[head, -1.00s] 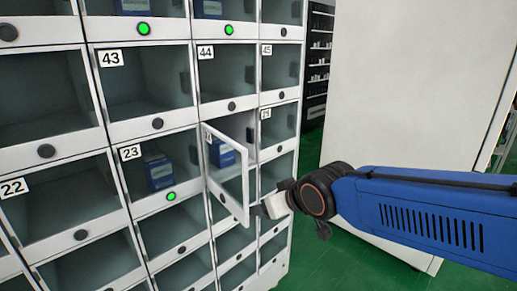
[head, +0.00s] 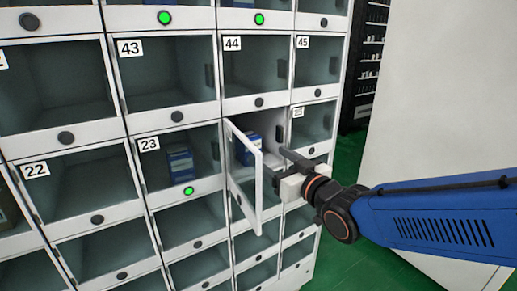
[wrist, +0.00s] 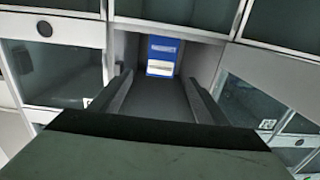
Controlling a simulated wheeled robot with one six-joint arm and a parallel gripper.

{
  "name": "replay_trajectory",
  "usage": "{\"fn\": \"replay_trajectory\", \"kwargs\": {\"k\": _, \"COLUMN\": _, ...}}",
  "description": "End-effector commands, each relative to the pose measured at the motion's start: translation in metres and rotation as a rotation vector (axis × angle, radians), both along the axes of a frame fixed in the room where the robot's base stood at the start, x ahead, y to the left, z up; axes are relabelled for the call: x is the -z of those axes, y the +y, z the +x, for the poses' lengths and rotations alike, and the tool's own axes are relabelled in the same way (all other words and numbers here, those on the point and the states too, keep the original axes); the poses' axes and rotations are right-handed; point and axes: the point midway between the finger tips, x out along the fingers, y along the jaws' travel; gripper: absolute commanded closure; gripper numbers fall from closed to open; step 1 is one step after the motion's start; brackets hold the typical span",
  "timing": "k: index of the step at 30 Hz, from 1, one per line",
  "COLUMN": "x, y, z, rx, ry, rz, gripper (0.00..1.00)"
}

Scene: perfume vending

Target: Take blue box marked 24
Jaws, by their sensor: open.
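The blue box (head: 246,148) stands inside the open compartment right of 23 and below 44, partly seen past the door frame. In the wrist view the blue box (wrist: 162,56), with a white band, stands at the back of the compartment. The glass door (head: 243,185) is swung outward on its left side. My gripper (head: 284,163) is at the right of the opening, just outside it. In the wrist view my gripper (wrist: 158,95) is open and empty, its two fingers pointing toward the box with a gap before it. No 24 label is readable now.
Another blue box (head: 180,163) stands behind the closed door of compartment 23, with a green-lit button (head: 188,190). Closed glass compartments surround the opening. A white panel (head: 445,100) stands at the right. Green floor (head: 345,250) shows between the cabinet and panel.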

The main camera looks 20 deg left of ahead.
Motion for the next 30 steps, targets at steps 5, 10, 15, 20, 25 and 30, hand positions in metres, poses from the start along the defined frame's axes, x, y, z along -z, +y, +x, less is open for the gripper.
{"fn": "replay_trajectory", "kwargs": {"k": 5, "x": 0.001, "y": 0.021, "z": 0.018, "rx": 0.001, "ry": 0.003, "rz": -0.002, "gripper": 0.31}}
{"fn": "replay_trajectory", "kwargs": {"k": 10, "x": 0.001, "y": 0.04, "z": 0.035, "rx": 0.001, "ry": 0.001, "rz": -0.002, "gripper": 0.31}}
{"fn": "replay_trajectory", "kwargs": {"k": 15, "x": 0.001, "y": 0.06, "z": 0.052, "rx": 0.002, "ry": 0.002, "rz": -0.002, "gripper": 0.31}}
{"fn": "replay_trajectory", "kwargs": {"k": 20, "x": 0.0, "y": 0.075, "z": 0.065, "rx": 0.002, "ry": 0.001, "rz": -0.002, "gripper": 0.31}}
{"fn": "replay_trajectory", "kwargs": {"k": 25, "x": 0.0, "y": 0.082, "z": 0.07, "rx": 0.002, "ry": 0.001, "rz": -0.001, "gripper": 0.31}}
{"fn": "replay_trajectory", "kwargs": {"k": 30, "x": -0.002, "y": 0.094, "z": 0.079, "rx": 0.002, "ry": 0.001, "rz": -0.002, "gripper": 0.31}}
